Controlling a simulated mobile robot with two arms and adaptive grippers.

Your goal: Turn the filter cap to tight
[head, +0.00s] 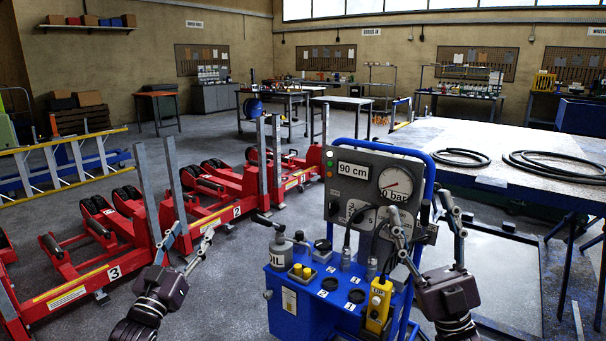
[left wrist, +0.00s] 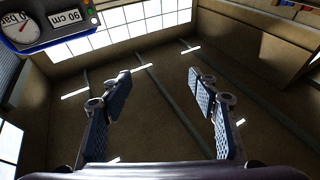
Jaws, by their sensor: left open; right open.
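The blue power unit (head: 283,318) stands in front of me with a grey gauge panel (head: 345,170). On its top left is a grey canister (head: 280,249) marked "OIL", with a black lever (head: 268,223) above it. A dark round cap (head: 322,246) sits to its right. I cannot tell for sure which part is the filter cap, or how tight it is. My left gripper (head: 193,241) is open and empty, left of the unit and apart from it; its spread fingers also show in the left wrist view (left wrist: 162,95). My right gripper (head: 425,215) is open at the unit's right side, partly before the panel.
A yellow control pendant (head: 378,305) hangs on the unit's front right, and hoses run down from the panel. Red jacks (head: 85,270) stand to the left. A large table (head: 490,143) with black hoses is at the right.

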